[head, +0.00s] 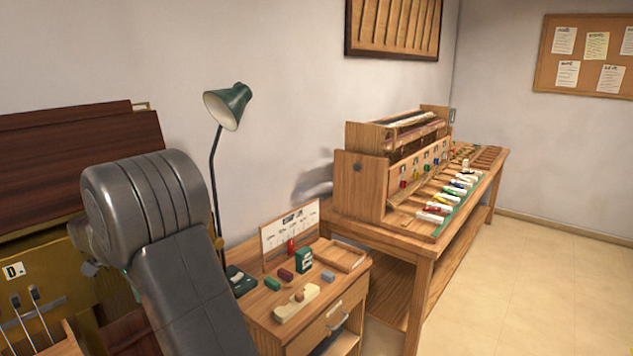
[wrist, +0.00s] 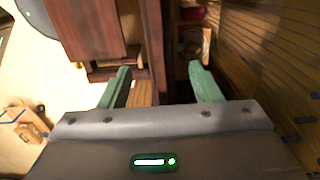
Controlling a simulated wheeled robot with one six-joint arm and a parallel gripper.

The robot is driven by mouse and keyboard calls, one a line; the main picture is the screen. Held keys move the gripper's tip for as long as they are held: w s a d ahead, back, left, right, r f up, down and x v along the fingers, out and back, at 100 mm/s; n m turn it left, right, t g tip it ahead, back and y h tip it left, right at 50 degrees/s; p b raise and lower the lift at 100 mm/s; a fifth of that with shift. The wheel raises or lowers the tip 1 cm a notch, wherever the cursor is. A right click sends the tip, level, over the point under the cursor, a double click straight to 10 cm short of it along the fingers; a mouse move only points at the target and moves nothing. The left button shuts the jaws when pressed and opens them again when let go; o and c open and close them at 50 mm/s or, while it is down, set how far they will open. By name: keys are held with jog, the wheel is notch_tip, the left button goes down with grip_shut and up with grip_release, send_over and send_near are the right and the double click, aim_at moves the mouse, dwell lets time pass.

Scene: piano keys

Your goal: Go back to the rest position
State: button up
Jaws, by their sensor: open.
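My gripper (wrist: 162,80) shows in the wrist view with its two green fingers well apart and nothing between them. Beyond the fingers are dark reddish-brown wood panels and a paler wood strip. In the head view my grey arm fills the lower left and hides most of my gripper. The arm is in front of a brown wooden cabinet (head: 75,145) with a brass-coloured front. No piano keys can be made out between the fingers.
A small side cabinet (head: 335,312) holds coloured blocks and a card stand. A green desk lamp (head: 228,104) stands behind my arm. A long workbench (head: 425,262) with a wooden rack (head: 360,186) runs along the wall. Floor (head: 540,270) at right is clear.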

notch_tip(320, 180, down, 6)
jog(key=shift+r, duration=0.25)
notch_tip(320, 180, up, 11)
jog(key=p, duration=0.7)
